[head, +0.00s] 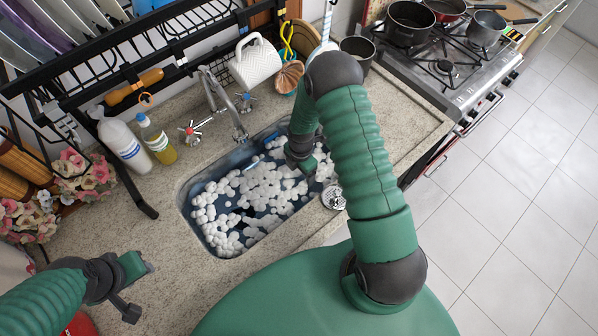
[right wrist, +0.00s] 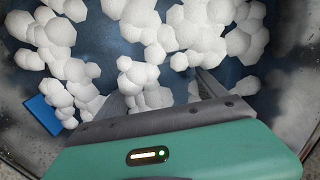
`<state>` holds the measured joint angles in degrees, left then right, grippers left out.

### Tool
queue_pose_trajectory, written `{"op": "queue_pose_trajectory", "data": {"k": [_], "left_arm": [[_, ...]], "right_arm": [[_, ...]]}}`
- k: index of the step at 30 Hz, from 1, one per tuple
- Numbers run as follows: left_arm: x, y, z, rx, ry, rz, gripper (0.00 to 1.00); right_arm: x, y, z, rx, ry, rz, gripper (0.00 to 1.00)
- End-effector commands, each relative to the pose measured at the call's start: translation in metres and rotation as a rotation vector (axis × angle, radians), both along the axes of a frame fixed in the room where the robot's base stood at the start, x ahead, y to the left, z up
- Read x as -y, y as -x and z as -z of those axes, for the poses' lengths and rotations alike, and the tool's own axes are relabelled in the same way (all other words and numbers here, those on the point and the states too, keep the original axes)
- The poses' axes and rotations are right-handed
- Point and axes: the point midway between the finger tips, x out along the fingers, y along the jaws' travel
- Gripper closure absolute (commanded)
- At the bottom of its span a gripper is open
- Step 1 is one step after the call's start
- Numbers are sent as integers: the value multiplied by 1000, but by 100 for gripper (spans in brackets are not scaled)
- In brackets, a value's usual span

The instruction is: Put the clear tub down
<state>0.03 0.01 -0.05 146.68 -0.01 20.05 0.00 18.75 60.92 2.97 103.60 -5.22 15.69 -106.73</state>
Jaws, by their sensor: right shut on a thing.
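My right gripper (head: 303,160) reaches down into the sink at its right end, among white foam balls. In the right wrist view the fingers (right wrist: 165,95) are set apart and point into the foam, with foam showing between them. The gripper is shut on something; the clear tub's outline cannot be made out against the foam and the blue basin. My left gripper (head: 138,281) hangs over the counter at the lower left, away from the sink. Its fingertips are too unclear to tell whether it is open or shut.
The sink (head: 186,190) holds white foam (head: 262,185); a blue block (right wrist: 43,115) lies at its edge. A white bottle (head: 122,142), a yellow-green bottle (head: 156,140) and the faucet (head: 222,105) stand behind. A black rack (head: 95,92) overhangs the counter.

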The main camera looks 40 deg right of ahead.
Motion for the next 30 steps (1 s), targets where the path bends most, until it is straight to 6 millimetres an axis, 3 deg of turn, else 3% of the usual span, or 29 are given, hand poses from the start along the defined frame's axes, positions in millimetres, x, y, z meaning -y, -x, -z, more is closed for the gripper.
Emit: {"op": "queue_pose_trajectory", "data": {"k": [2,3,7,17,30], "left_arm": [[0,0,3,0,0,1,64],[0,0,3,0,0,1,64],[1,0,2,0,0,2,64],[0,0,0,0,0,1,64],[1,0,6,0,0,1,64]], "right_arm": [[3,0,5,0,-2,2,59],[3,0,4,0,-2,2,17],[1,0,3,0,-1,2,0],[-2,-1,-8,2,6,2,0],[2,-1,-107,2,2,4,0]]}}
